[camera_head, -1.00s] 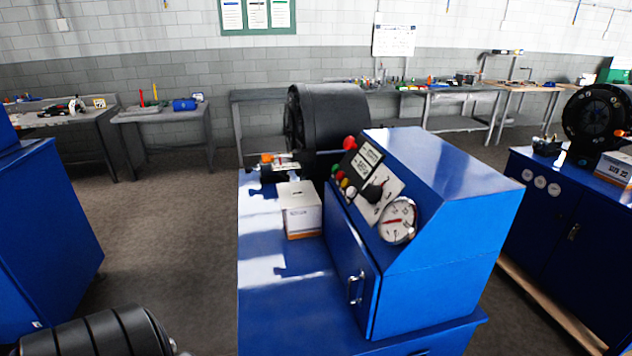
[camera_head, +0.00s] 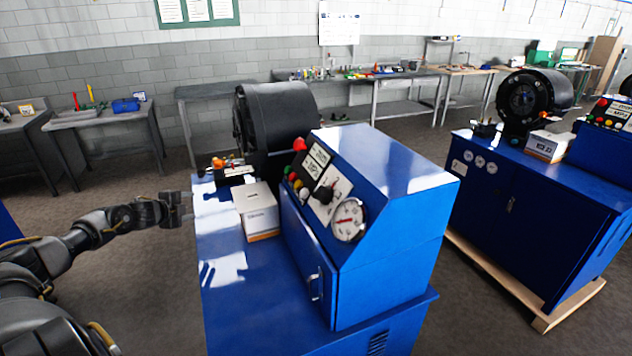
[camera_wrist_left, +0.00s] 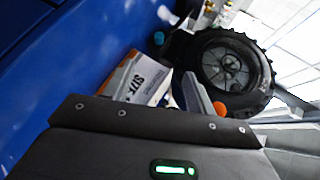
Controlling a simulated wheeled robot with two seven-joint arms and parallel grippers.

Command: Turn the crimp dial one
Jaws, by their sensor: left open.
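The crimp dial (camera_head: 325,194) is a black knob on a pale plate on the sloped panel of the near blue crimper (camera_head: 385,230). A round white gauge (camera_head: 348,220) with a red needle sits below and right of it. Red, green and yellow buttons sit up and left of it. My left gripper (camera_head: 187,208) is open and empty, beside the left edge of the blue bench, well left of the dial. The dial does not show in the left wrist view, which shows the crimper's black round head (camera_wrist_left: 228,68). My right gripper is not in view.
A white box (camera_head: 257,212) stands on the blue bench between my left gripper and the panel; it shows in the left wrist view too (camera_wrist_left: 138,78). The black crimper head (camera_head: 275,115) rises behind it. A second crimper (camera_head: 535,190) stands at right. The bench's front top is clear.

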